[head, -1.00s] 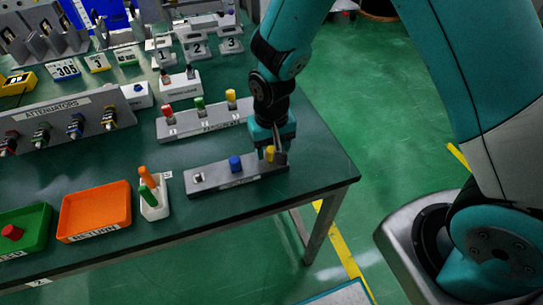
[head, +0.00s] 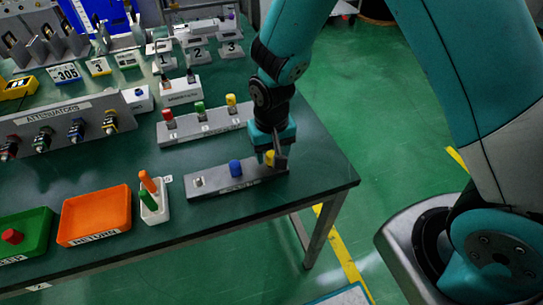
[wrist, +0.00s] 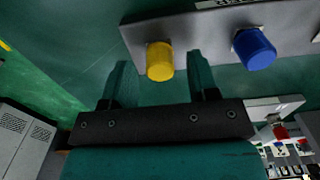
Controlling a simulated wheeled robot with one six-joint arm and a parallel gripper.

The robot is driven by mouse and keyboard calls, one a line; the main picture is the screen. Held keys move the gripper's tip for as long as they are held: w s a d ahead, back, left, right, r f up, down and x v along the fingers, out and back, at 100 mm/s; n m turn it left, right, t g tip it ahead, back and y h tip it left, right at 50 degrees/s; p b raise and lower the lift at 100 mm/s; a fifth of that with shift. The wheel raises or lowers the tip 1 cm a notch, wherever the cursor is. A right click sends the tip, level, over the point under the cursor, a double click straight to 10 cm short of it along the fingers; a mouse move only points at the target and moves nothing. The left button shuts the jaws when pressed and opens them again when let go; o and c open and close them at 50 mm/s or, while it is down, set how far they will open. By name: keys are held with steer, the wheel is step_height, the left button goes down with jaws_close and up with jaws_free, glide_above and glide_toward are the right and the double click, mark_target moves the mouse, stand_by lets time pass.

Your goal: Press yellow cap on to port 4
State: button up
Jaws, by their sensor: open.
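A yellow cap (head: 270,157) sits at the right end of the front grey strip (head: 216,186). It also shows in the wrist view (wrist: 160,61), seated on the strip's edge side. A blue cap (head: 235,168) stands beside it on the same strip, and it shows at right in the wrist view (wrist: 254,47). A bare silver port (head: 198,182) is at the strip's left end. My gripper (wrist: 161,78) is open, its two fingers on either side of the yellow cap with gaps visible. In the head view my gripper (head: 277,150) partly hides the cap. Port numbers are unreadable.
Behind the front strip is another grey strip (head: 190,134) with red, green and yellow caps. A white holder (head: 155,212) with orange and green sticks stands left, beside an orange tray (head: 95,213) and a green tray (head: 20,240). The table's right edge is close to my gripper.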

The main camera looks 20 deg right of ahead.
mark_target(272, 153)
stand_by(0.4)
jaws_close()
steer(key=shift+r, duration=0.1)
stand_by(0.3)
steer(key=shift+r+p, duration=2.65)
steer(key=shift+r, duration=0.3)
